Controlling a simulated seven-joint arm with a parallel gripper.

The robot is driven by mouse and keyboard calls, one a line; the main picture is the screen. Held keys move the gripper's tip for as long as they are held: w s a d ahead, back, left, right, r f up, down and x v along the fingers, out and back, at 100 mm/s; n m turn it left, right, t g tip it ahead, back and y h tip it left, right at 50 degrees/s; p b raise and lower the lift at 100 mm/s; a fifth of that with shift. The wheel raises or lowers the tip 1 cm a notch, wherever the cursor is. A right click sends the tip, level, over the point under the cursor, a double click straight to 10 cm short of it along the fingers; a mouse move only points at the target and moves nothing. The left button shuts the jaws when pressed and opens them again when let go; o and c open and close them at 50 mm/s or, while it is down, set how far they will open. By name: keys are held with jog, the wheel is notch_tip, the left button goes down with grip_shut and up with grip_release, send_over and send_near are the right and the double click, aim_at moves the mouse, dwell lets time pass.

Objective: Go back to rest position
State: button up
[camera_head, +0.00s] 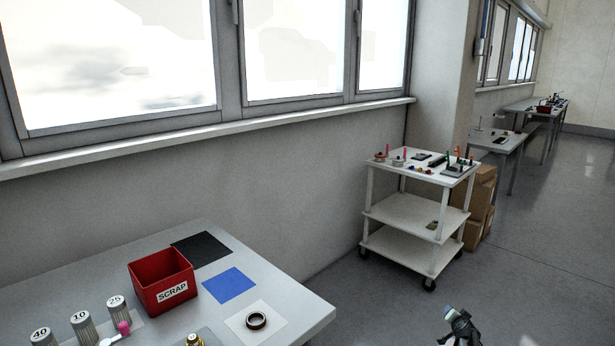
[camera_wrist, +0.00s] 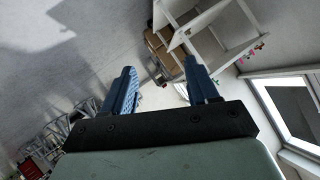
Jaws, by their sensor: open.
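My gripper (camera_wrist: 160,78) shows in the wrist view with its two blue fingers wide apart. Nothing is between them. The fingers point over open floor, away from any surface. In the head view a small part of my arm (camera_head: 461,326) shows at the bottom edge, in front of the floor and right of the table.
A grey table (camera_head: 305,302) at lower left holds a red SCRAP bin (camera_head: 150,285), a blue mat (camera_head: 229,286), a black mat (camera_head: 203,249), a dark ring (camera_head: 257,320) and several labelled weights. A white cart (camera_head: 408,212) stands by the wall; cardboard boxes (camera_head: 480,203) sit behind it. Floor at right is clear.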

jog(key=s+d+f+g+y, duration=0.1)
jog(key=s+d+f+g, duration=0.15)
jog(key=s+f, duration=0.9)
jog(key=s+a+f+n+g+y, duration=0.15)
jog(key=s+a+f, duration=0.25)
jog(key=s+a, duration=0.45)
jog(key=s+a+f+n+g+y, duration=0.1)
jog(key=s+a+f+g+y, duration=0.25)
jog(key=a, duration=0.75)
jog(key=s+a+f+n+g, duration=0.2)
jog(key=s+a+f, duration=0.2)
jog(key=s+a, duration=0.5)
jog(key=s+a+r+n+g+h, duration=0.1)
jog(key=s+a+g, duration=0.3)
jog(key=s, duration=1.1)
jog(key=s+a+n+g, duration=0.4)
jog(key=s+a, duration=0.5)
jog(key=s, duration=0.5)
jog(key=shift+s+r+g+h, duration=0.35)
jog(key=shift+r+h, duration=0.05)
